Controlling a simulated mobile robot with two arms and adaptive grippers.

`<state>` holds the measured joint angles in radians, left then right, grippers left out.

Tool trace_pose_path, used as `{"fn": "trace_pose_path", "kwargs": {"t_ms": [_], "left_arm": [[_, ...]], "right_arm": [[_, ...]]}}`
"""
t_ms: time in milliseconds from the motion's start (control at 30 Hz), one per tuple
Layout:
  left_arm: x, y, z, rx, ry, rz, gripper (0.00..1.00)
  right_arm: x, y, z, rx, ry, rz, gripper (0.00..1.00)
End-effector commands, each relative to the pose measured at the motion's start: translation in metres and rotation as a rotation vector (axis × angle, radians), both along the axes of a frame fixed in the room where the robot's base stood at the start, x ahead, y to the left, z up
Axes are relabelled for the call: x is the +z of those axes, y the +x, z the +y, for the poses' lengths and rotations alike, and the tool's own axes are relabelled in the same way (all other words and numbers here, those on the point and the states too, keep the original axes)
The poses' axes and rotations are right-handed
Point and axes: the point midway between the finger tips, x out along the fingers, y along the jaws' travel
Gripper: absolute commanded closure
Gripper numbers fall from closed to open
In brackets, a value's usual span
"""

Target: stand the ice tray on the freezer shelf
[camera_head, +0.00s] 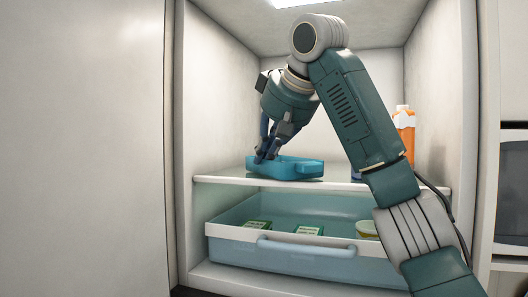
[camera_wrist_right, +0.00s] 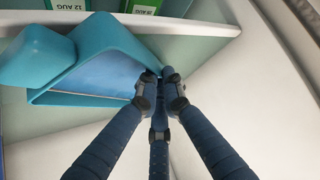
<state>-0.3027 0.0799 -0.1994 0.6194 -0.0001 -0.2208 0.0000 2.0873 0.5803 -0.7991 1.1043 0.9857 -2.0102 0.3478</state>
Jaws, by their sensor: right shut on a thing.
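The blue ice tray (camera_head: 292,169) is at the freezer shelf (camera_head: 225,180), near its front edge and left of the middle. It looks about level; I cannot tell if its underside touches the shelf. My right gripper (camera_head: 266,154) reaches down from above, shut on the tray's left rear rim. In the right wrist view the fingers (camera_wrist_right: 156,78) close together on a corner of the tray (camera_wrist_right: 108,38), and its pale blue inside looks empty. The shelf's front edge (camera_wrist_right: 205,27) shows beyond. My left gripper is not in view.
An orange bottle (camera_head: 404,128) stands on the shelf's right side, partly behind my right arm. A small dark blue thing beside it is mostly hidden. Below is a blue bin (camera_head: 320,257) with green-labelled packs (camera_head: 308,230) and a round tub (camera_head: 367,229). Side walls bound the compartment.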

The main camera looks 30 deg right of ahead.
Motion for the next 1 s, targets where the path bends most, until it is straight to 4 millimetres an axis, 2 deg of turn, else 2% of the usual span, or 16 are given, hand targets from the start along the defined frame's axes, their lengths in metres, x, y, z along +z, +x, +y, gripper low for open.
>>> {"fn": "trace_pose_path", "kwargs": {"t_ms": [133, 200, 233, 267, 567, 667, 767, 1000], "left_arm": [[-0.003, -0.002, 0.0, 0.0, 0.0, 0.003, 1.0], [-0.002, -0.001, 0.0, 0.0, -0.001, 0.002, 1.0], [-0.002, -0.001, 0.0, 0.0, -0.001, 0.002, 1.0], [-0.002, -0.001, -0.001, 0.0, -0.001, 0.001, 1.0], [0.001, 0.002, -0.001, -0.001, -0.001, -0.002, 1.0], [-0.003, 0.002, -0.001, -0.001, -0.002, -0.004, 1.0], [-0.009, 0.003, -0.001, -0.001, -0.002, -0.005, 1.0], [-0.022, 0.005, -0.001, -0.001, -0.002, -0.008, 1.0]], "right_arm": [[-0.002, 0.0, 0.0, 0.0, 0.0, -0.002, 1.0], [-0.002, 0.0, 0.0, -0.001, -0.001, 0.0, 0.82], [-0.002, 0.0, 0.0, -0.001, -0.001, 0.0, 0.76], [-0.002, 0.0, 0.0, -0.001, -0.001, 0.0, 0.75], [0.001, 0.0, 0.0, -0.001, -0.001, 0.0, 0.75], [0.005, -0.005, 0.0, -0.001, -0.002, -0.003, 0.75], [0.014, -0.015, 0.001, -0.003, -0.002, -0.005, 0.75], [0.049, -0.049, 0.004, -0.002, -0.001, -0.006, 0.75]]}}
